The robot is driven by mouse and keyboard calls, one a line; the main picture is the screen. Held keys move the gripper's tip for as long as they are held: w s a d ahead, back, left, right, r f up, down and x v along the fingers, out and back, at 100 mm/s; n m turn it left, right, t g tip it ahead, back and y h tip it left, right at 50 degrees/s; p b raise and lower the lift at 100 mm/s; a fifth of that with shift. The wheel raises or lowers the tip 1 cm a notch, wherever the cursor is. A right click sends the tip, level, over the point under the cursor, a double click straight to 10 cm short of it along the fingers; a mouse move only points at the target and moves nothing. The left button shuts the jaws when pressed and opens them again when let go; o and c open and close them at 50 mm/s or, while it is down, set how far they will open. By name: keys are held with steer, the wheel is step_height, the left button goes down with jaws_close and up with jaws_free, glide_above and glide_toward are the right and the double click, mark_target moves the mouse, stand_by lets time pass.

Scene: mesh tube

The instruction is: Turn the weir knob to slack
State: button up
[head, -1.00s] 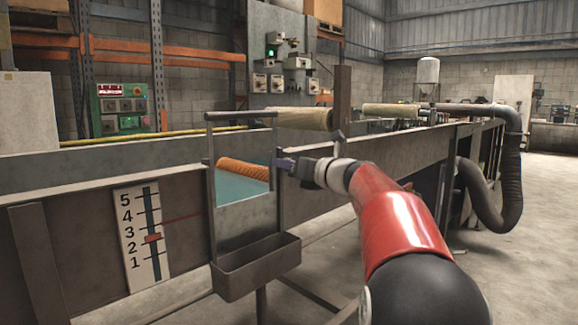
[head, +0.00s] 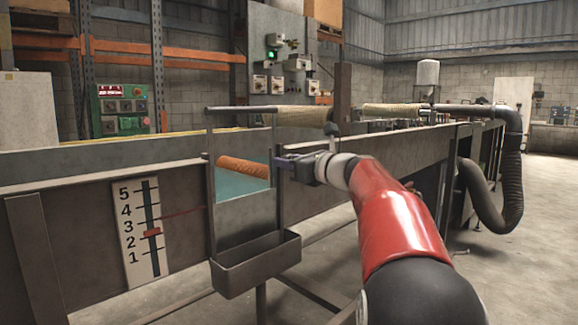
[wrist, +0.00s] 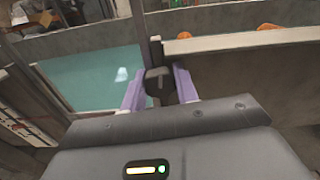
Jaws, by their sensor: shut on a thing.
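The weir knob (wrist: 160,84) is a small dark knob, seen in the wrist view at the right post of the weir frame. My gripper (wrist: 160,92) is shut on it, with one purple finger on each side. In the head view my gripper (head: 283,162) is at the frame's right post, and the knob cannot be made out there. The grey weir plate (head: 246,222) stands in the frame with teal water behind it.
A grey trough (head: 255,268) hangs below the weir plate. An orange roller (head: 242,167) lies behind the frame. The long tank wall (head: 390,160) runs back to the right, with a dark hose (head: 512,190) at its end. The floor on the right is clear.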

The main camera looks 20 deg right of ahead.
steer(key=shift+n+b, duration=0.35)
steer(key=shift+n, duration=0.65)
steer(key=o, duration=1)
steer(key=shift+s, duration=0.1)
steer(key=v, duration=0.7)
steer(key=shift+s+d, duration=0.1)
steer(key=shift+s, duration=0.25)
